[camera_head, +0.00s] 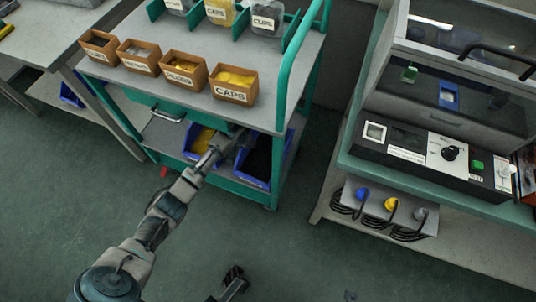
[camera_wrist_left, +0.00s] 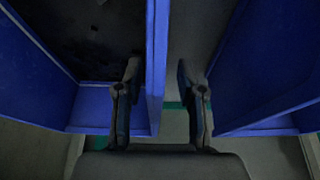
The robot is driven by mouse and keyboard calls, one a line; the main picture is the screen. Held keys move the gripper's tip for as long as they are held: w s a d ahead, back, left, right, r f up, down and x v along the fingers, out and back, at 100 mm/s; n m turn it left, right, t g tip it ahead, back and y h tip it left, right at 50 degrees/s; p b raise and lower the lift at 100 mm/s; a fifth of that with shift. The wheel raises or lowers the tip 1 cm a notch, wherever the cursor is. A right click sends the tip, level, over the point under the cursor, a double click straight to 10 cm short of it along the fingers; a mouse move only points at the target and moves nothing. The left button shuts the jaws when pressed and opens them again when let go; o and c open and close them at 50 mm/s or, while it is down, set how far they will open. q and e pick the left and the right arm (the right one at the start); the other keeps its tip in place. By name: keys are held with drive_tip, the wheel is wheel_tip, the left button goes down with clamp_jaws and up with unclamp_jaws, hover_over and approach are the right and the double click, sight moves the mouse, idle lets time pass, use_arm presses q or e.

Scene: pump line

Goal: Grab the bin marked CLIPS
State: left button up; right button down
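A clear bin labelled CLIPS (camera_head: 264,22) stands in a green-divided slot at the back of the cart's top. On the lower shelf is a blue bin with dark contents (camera_head: 262,180); no label on it can be read. My left gripper (camera_head: 238,143) is low at this bin. In the left wrist view, its fingers (camera_wrist_left: 160,95) are apart, with a blue bin side wall (camera_wrist_left: 158,55) between them. The left finger is over the dark-filled bin, the right over the gap; contact cannot be told. My right gripper (camera_head: 233,280) is low over the floor, its opening unclear.
The cart (camera_head: 282,100) carries wooden bins, including one labelled CAPS (camera_head: 233,94). Another blue bin (camera_head: 196,137) with yellow contents is left of the dark-filled one. A test bench (camera_head: 440,185) stands right; the floor between is clear.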

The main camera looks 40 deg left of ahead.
use_arm(q)
drive_tip(key=shift+w+a+f, duration=0.15)
drive_tip(key=shift+w+f, duration=0.05)
drive_tip(key=shift+f, duration=0.45)
drive_tip(key=shift+w+r, duration=0.1)
drive_tip(key=shift+r, duration=0.05)
drive_tip(key=shift+d+r, duration=0.35)
drive_tip(key=shift+r, duration=0.05)
drive_tip(key=shift+d, duration=0.15)
clamp_jaws()
drive_tip(key=shift+a+f, duration=0.15)
drive_tip(key=shift+a, duration=0.2)
